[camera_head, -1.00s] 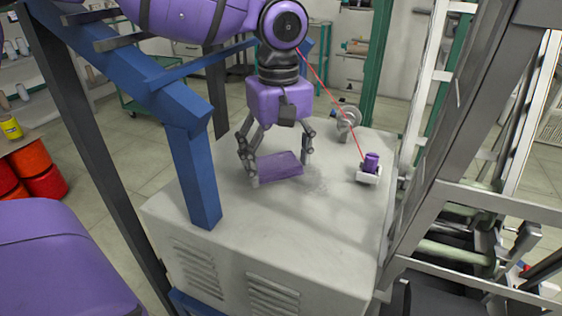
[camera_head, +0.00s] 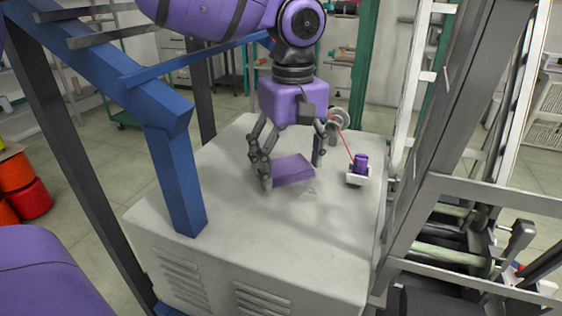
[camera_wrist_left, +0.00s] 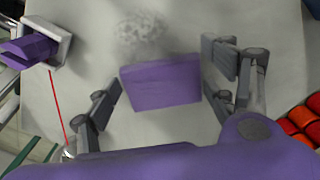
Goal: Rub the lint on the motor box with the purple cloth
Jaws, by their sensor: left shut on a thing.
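The motor box (camera_head: 250,222) is a pale grey cabinet with a flat top and vents on its front. The purple cloth (camera_head: 293,168) is a folded block on or just above that top; the contact is unclear. My left gripper (camera_head: 291,171) points down and is shut on the cloth, its fingers at the cloth's two ends. The cloth also shows in the left wrist view (camera_wrist_left: 162,82). A fuzzy grey lint patch (camera_wrist_left: 143,32) lies just beyond the cloth in that view. In the head view only faint lint specks (camera_head: 312,190) show beside the cloth. My right gripper is not in view.
A metal wheel (camera_head: 338,120) stands behind. A blue post (camera_head: 175,180) rises at the left. The front of the top is clear.

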